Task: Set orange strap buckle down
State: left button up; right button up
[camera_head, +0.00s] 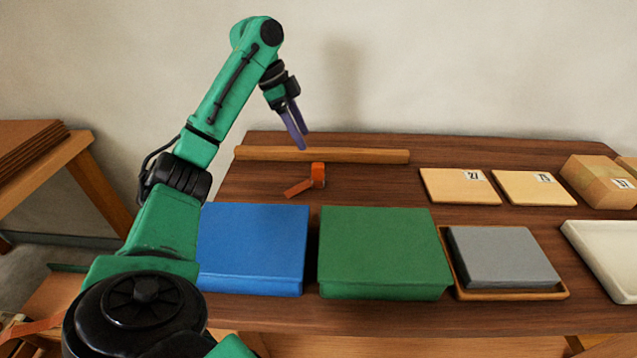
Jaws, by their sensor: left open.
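The orange strap buckle (318,174) rests on the brown table (370,193), behind the gap between the blue box and the green box. A short orange strap piece (298,188) extends from it toward the front left. My left gripper (299,142) is open and empty, with purple fingers pointing down. It hangs above and a little behind the buckle, apart from it. My right gripper does not show.
A wooden bar (320,155) lies behind the buckle. The blue box (252,240), green box (385,245) and grey block (502,255) in a wooden tray line the front.

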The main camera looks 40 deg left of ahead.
pick_arm(q)
send_over(317, 165)
jog(key=s+a, duration=0.1)
jog(key=f, duration=0.4)
jog(key=shift+s+a+f, duration=0.1)
jog(key=shift+a+f, duration=0.1)
jog(key=shift+f, duration=0.1)
jog(key=x, duration=0.6)
jog(key=shift+a+f, duration=0.15)
jog(key=shift+f, duration=0.15)
jog(key=shift+r, duration=0.1)
grip_shut()
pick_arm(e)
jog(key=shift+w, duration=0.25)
